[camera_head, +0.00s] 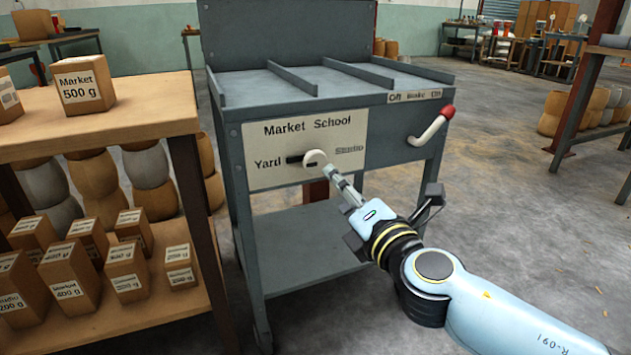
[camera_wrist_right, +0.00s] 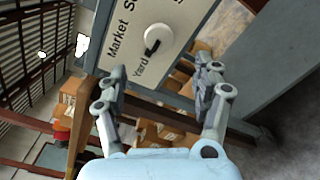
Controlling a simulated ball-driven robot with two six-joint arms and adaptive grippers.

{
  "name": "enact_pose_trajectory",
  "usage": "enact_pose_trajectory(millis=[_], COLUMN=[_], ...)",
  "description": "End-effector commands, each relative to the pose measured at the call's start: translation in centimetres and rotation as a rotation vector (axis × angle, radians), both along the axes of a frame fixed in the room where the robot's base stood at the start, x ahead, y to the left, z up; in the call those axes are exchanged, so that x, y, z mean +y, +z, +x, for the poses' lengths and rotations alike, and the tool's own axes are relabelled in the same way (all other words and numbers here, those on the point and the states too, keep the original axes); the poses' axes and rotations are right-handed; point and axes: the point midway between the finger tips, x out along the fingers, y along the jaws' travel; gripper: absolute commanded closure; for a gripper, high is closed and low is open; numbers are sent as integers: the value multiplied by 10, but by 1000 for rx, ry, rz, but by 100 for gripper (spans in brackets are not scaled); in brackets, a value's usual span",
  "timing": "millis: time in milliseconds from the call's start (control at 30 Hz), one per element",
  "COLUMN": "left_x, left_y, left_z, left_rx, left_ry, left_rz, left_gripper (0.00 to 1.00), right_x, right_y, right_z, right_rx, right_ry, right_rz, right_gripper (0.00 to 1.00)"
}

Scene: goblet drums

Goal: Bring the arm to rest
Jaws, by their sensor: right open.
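My right gripper (camera_head: 339,180) points at the front panel of the grey cart (camera_head: 300,255). Its two fingers are spread in the right wrist view (camera_wrist_right: 165,78), with nothing between the tips. A round white knob (camera_head: 315,158) sits on the panel just beyond the fingertips. The knob shows clear of the fingers in the right wrist view (camera_wrist_right: 158,37). Its black pointer lies toward the word Yard. The panel (camera_head: 285,128) also reads Market, School and Studio. My left gripper is out of view.
A white lever with a red tip (camera_head: 432,128) sticks out from the cart's right side. A wooden shelf (camera_head: 130,118) with labelled boxes (camera_head: 82,85) stands at the left. Several drums (camera_head: 555,110) stand at the back right. Open floor lies right of the cart.

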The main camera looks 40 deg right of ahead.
Motion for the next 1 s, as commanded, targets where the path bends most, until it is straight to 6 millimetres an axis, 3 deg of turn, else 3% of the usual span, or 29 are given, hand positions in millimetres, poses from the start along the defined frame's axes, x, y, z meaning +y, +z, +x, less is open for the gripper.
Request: enact_pose_trajectory(millis=[233, 333, 467, 600, 667, 800, 1000], left_x=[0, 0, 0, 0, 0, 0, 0], left_y=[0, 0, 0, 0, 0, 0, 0], left_z=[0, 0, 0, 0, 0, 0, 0], left_rx=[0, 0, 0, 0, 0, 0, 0], left_ry=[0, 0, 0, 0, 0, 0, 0], left_rz=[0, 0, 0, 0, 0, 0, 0], left_gripper=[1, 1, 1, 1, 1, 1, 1], right_x=[0, 1, -14, -34, -34, -15, 30], right_y=[-2, -19, -55, -113, -138, -183, -215], right_z=[-2, -18, -56, -114, -141, -195, -249], right_rx=[6, 47, 111, 202, 250, 364, 529], right_ry=[0, -4, -132, -418, -548, -807, -1095], right_rz=[0, 15, 279, 711, 880, 1188, 1489], right_gripper=[33, 33, 33, 33, 33, 33, 33])
